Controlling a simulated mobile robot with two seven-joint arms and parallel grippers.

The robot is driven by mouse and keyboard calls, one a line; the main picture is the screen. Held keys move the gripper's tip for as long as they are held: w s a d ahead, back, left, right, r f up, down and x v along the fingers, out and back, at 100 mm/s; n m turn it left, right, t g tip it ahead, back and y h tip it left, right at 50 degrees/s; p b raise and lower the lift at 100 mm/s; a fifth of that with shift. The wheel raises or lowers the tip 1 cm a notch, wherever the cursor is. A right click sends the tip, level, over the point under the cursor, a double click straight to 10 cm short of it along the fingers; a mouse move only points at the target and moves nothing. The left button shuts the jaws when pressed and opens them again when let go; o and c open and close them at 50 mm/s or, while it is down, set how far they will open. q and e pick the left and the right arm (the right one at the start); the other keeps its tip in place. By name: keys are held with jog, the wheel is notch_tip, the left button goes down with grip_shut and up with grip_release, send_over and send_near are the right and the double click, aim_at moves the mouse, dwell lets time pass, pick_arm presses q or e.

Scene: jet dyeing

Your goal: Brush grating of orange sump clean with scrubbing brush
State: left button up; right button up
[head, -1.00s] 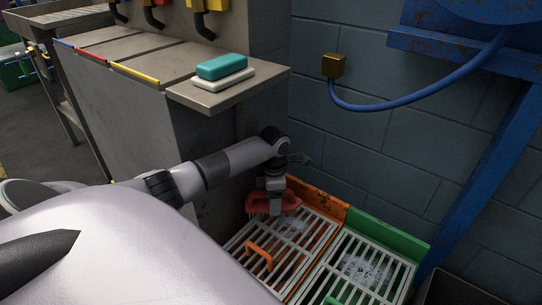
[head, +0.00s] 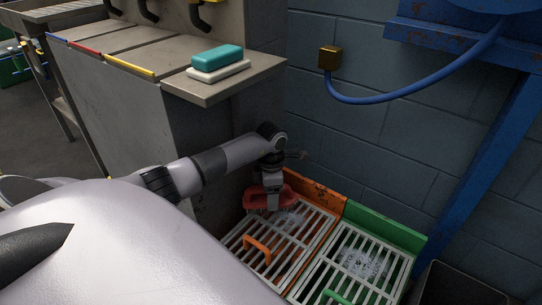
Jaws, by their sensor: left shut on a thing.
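The orange sump (head: 318,191) stands on the floor against the wall, covered by a pale slatted grating (head: 291,239) with an orange handle (head: 257,250). A whitish, foamy-looking patch (head: 289,217) shows on or under the far part of its slats. My left gripper (head: 270,188) points down at the far left corner of the sump. It is shut on the red scrubbing brush (head: 257,198), which is over the grating's far left end; I cannot tell whether the bristles touch the slats. My right gripper is not in view.
A green sump (head: 388,225) with a similar grating and whitish patch adjoins on the right. A grey shelf (head: 210,92) with a teal and a white block (head: 217,55) juts out above my left arm. A dark bin (head: 460,285) and blue frame are at right.

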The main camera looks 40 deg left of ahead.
pick_arm(q)
jog(key=shift+f+b, duration=0.5)
jog(key=shift+f, duration=0.2)
jog(key=shift+w+d+r+p, duration=0.1)
jog(key=shift+d+p, duration=0.2)
jog(key=shift+d, duration=0.35)
jog(key=shift+w+d+r+p, duration=0.1)
jog(key=shift+d+p, duration=0.15)
jog(key=shift+d, duration=0.4)
jog(key=shift+w+d+f, duration=0.1)
jog(key=shift+d+f, duration=0.05)
jog(key=shift+d, duration=0.85)
jog(key=shift+w+d+f, duration=0.1)
jog(key=shift+d, duration=0.85)
jog(key=shift+w+d+p, duration=0.1)
jog(key=shift+d+p, duration=0.4)
jog(key=shift+d, duration=0.8)
jog(key=shift+w+d, duration=0.2)
jog(key=shift+d, duration=1.55)
jog(key=shift+a, duration=0.15)
